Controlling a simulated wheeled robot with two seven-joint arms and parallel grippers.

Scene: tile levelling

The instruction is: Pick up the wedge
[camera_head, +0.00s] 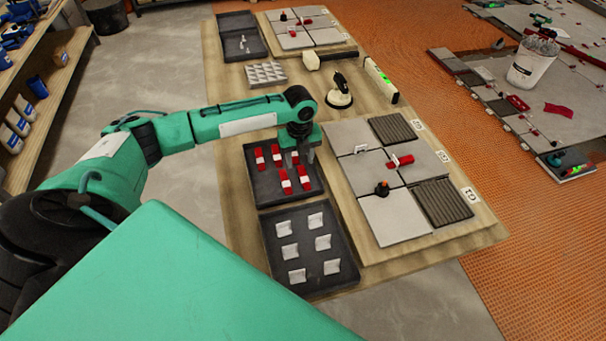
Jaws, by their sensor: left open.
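Several red wedges sit in a dark upper tray (262,197) on the table; one wedge (285,183) is at the tray's lower middle and another (260,156) at its upper left. My left gripper (303,158) points down over the upper right part of this tray, close to a wedge (295,158). It is open, and no wedge shows held in it. Whether its fingers touch a wedge cannot be told. Another red wedge (404,160) lies on the grey tiles to the right. My right gripper is not in view.
A lower dark tray (304,250) holds several white clips. The tile board (372,252) is to the right, with a black-and-orange piece (382,188) on it. A suction cup tool (339,94) and a green-lit level (381,80) stand behind. A bucket (532,60) is at far right.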

